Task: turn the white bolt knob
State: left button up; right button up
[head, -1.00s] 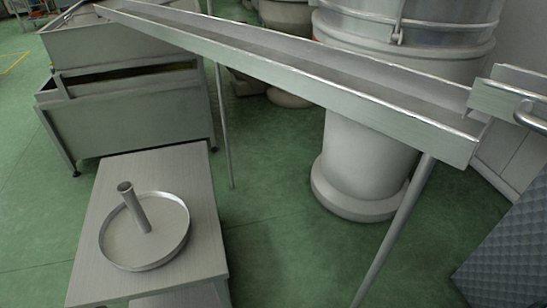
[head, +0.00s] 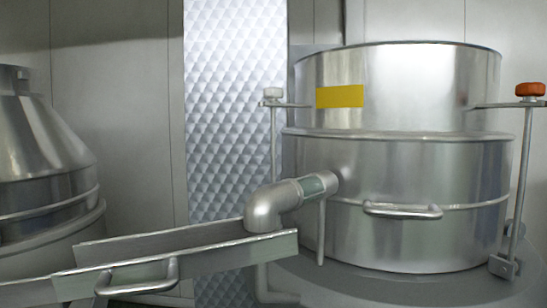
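The white bolt knob (head: 273,93) sits at the top of a thin upright rod on the left side of a large steel drum (head: 425,185). A flat metal lug runs from the drum to the rod just below the knob. A second knob, orange-red (head: 530,90), tops a similar rod on the drum's right side. Neither of my grippers is in view.
A steel elbow pipe (head: 265,207) leaves the drum and opens over a sloping trough (head: 190,250) with a handle at the lower left. A bar handle (head: 402,211) sticks out of the drum's front. A cone-topped vessel (head: 40,150) stands at the left.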

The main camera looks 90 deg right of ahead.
aim_at(272, 93)
jog(key=z, duration=0.4)
jog(key=k+z, duration=0.1)
jog(key=z, duration=0.75)
jog(key=l+z, duration=0.1)
jog(key=z, duration=0.35)
jog(key=l+z, duration=0.1)
jog(key=z, duration=0.7)
jog(key=k+l, duration=0.05)
jog(key=l, duration=0.05)
